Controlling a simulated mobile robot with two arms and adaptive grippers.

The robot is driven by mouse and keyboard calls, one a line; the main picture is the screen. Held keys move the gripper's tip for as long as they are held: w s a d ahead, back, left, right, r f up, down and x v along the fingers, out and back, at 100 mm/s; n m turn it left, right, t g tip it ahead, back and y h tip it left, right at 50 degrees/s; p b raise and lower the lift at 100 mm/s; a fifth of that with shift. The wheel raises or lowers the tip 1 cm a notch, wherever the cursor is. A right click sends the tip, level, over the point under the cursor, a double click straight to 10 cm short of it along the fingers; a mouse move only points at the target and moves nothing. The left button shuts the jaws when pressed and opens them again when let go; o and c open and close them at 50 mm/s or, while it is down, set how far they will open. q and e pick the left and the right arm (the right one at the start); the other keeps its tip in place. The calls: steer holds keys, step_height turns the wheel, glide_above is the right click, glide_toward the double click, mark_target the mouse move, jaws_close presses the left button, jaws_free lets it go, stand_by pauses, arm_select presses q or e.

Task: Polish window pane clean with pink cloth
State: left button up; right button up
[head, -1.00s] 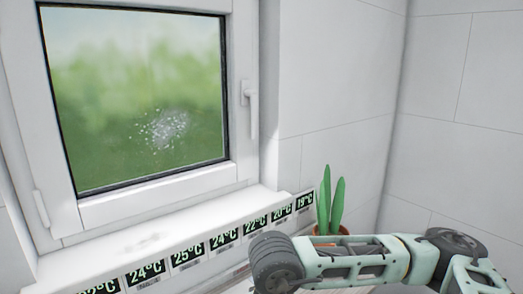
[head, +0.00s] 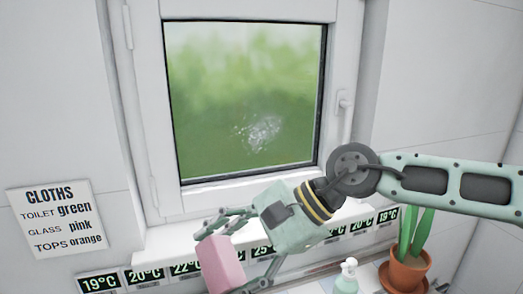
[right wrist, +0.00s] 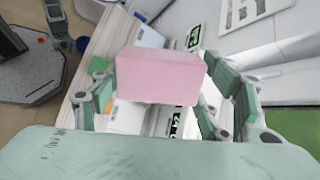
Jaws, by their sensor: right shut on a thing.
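The window pane (head: 240,80) is in the middle of the head view, with a whitish speckled smudge (head: 262,132) on its lower right part. My right gripper (head: 222,262) comes in from the right in the head view, below the window and in front of the sill. It is shut on the pink cloth (head: 218,264), which looks like a thick block. In the right wrist view the pink cloth (right wrist: 158,76) sits between the fingers of the right gripper (right wrist: 160,92). The cloth is apart from the glass.
A sign (head: 56,215) on the left wall lists cloths: toilet green, glass pink, tops orange. A strip of temperature labels (head: 146,275) runs below the sill. A spray bottle (head: 346,277) and a potted plant (head: 404,270) stand at lower right. The window handle (head: 345,103) is right of the pane.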

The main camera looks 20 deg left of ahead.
steer(key=w+a+r+m+t+y+p, duration=0.1)
steer(key=w+a+r+m+t+y, duration=0.25)
steer(key=w+r, duration=0.25)
steer(key=m+t+h+p, duration=0.3)
steer(key=m+t+p, duration=0.1)
steer(key=m+t, duration=0.85)
glide_toward(248, 143)
steer(key=shift+n+t, duration=0.8)
steer(key=shift+t, duration=0.1)
steer(key=shift+w+a+f+b, duration=0.35)
steer(key=shift+w+a+b, duration=0.05)
steer(key=shift+w+a, duration=0.4)
steer(key=shift+w+a+f+b, duration=0.35)
steer(key=shift+w+a, duration=0.3)
steer(key=shift+w, duration=0.1)
steer(key=shift+x, duration=0.9)
